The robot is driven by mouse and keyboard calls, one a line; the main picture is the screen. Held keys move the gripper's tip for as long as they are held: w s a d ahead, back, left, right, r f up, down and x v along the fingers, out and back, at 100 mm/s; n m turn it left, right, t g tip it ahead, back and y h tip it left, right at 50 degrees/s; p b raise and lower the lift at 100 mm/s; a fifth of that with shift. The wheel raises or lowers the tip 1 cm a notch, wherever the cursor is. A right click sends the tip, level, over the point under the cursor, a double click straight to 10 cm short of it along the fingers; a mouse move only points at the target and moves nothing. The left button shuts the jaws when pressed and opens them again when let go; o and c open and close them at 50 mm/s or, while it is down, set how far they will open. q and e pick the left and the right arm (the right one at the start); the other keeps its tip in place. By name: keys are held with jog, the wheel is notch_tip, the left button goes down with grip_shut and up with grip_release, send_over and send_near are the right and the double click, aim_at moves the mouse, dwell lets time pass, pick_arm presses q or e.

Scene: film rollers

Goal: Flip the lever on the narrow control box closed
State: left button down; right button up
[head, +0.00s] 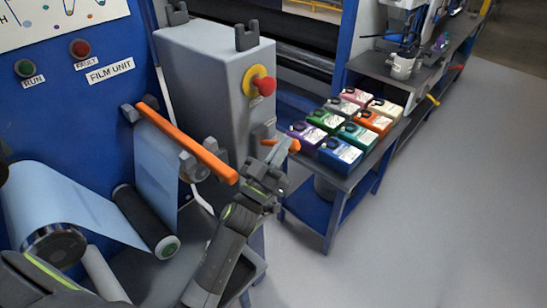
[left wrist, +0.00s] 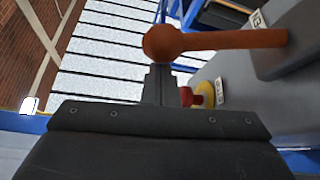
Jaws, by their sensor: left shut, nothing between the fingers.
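The narrow control box (head: 205,85) is a grey cabinet with a red stop button (head: 264,86) on a yellow ring. Its orange lever (head: 294,146) sticks out low on the box's face, partly hidden by my gripper in the head view. In the left wrist view the lever (left wrist: 235,40) runs sideways from its mount on the grey box at right to a ball end at left. My left gripper (head: 280,152) is shut and empty, close by the lever. Its fingertips (left wrist: 160,72) show just beside the ball end; I cannot tell whether they touch it. My right gripper is not in view.
A blue-framed table (head: 330,185) with several colored boxes stands right of the control box. A long orange bar (head: 187,142) and film rollers (head: 147,222) lie left of my arm. Grey floor (head: 430,230) is open at right.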

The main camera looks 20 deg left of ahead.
pick_arm(q)
jog(key=shift+w+d+r, duration=0.1)
jog(key=shift+w+r, duration=0.1)
jog(key=shift+w, duration=0.05)
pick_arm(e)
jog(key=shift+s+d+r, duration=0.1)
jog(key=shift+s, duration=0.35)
pick_arm(q)
jog(key=shift+f, duration=0.1)
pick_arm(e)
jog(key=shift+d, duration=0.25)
